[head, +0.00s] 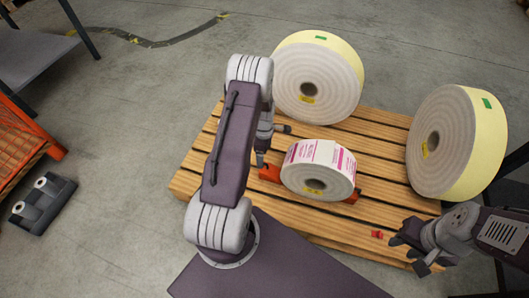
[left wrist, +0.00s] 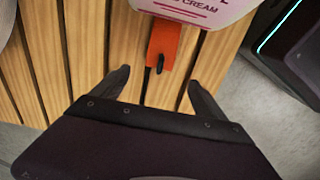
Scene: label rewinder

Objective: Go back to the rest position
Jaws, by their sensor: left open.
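My left gripper (head: 263,161) is over the wooden pallet, just left of the printed label roll (head: 309,157). In the left wrist view my left gripper (left wrist: 160,88) is open, with nothing between its fingers. An orange piece (left wrist: 165,48) lies ahead of the fingertips, under the label roll (left wrist: 195,8). The same orange piece (head: 269,173) shows in the head view beside the roll. My right gripper (head: 410,251) is at the pallet's lower right corner, its fingers spread apart and empty.
Two large cream rolls, one at the back (head: 318,80) and one at the right (head: 456,142), stand on the pallet (head: 225,165). A small red object (head: 377,234) lies near my right gripper. An orange rack (head: 22,140) and a dark device (head: 42,205) are at left. Bare floor lies between.

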